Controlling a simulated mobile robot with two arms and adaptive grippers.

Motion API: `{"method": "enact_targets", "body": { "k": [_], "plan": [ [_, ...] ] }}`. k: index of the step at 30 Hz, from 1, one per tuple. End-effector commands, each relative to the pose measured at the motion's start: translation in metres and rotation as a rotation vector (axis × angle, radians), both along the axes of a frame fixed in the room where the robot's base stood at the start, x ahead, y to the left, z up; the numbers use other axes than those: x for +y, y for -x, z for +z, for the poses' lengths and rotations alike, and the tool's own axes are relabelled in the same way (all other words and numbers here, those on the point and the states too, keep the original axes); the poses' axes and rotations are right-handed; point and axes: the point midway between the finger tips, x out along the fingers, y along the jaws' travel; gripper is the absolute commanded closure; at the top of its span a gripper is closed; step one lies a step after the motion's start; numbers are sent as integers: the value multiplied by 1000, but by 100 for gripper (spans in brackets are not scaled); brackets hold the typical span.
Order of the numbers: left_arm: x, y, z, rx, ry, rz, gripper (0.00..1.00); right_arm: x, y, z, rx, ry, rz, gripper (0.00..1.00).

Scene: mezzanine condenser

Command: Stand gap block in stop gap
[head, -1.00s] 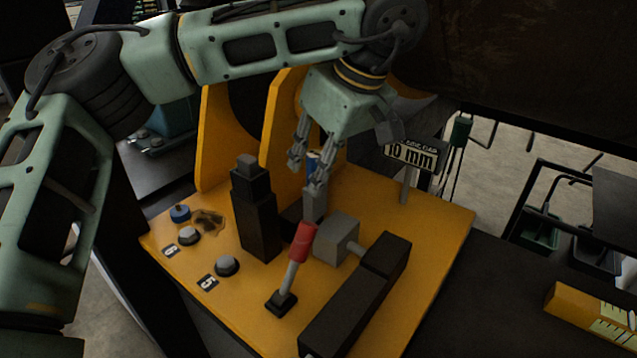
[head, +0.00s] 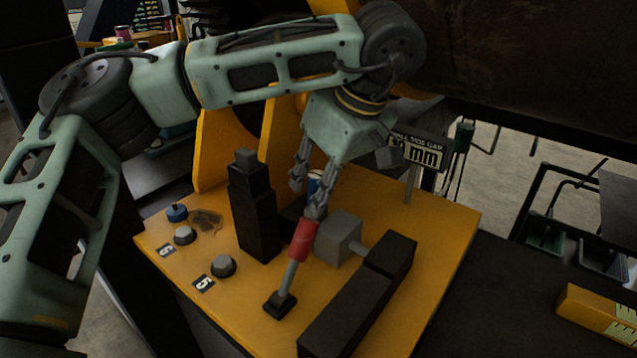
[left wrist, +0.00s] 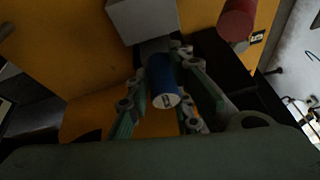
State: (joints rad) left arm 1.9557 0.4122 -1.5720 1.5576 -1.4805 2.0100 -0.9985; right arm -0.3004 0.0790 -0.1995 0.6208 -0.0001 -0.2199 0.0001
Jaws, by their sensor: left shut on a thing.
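My left gripper (head: 307,195) is shut on the gap block, pointing down over the yellow fixture. The block's blue cylindrical grip (head: 314,183) shows between the fingers. In the left wrist view the blue grip (left wrist: 162,82) has a white end facing the camera, with a grey part (left wrist: 155,47) beyond it. In the head view the lower part is hidden behind the fingers and red lever handle. The stop gap appears to lie between the black stepped post (head: 255,215) and the grey block (head: 339,238); its inside is hidden. I cannot tell whether the held block touches its floor.
A lever with a red handle (head: 303,242) stands close in front of the gripper. A black bar (head: 355,300) lies right. A gap sign (head: 418,154) stands behind. Knobs (head: 223,266) are at left. The yellow plate's (head: 440,235) right side is clear.

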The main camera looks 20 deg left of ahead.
Motion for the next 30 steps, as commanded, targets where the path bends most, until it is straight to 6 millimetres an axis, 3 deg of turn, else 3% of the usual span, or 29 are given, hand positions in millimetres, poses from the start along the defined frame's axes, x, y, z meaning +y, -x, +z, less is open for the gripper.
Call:
{"method": "enact_targets", "body": {
  "k": [17, 18, 25, 30],
  "plan": [
    [0, 0, -11, -1, 0, 0, 100, 2, 0, -7, -1, -2, -1, 60],
    [0, 0, -11, -1, 0, 0, 79, 2, 0, -7, 0, -2, -1, 60],
    [0, 0, -11, 0, 0, 0, 59, 0, 0, -7, 0, 0, 0, 60],
    [0, 0, -11, 0, 0, 0, 58, -2, 0, -7, 1, 2, 1, 60]
  ]
}}
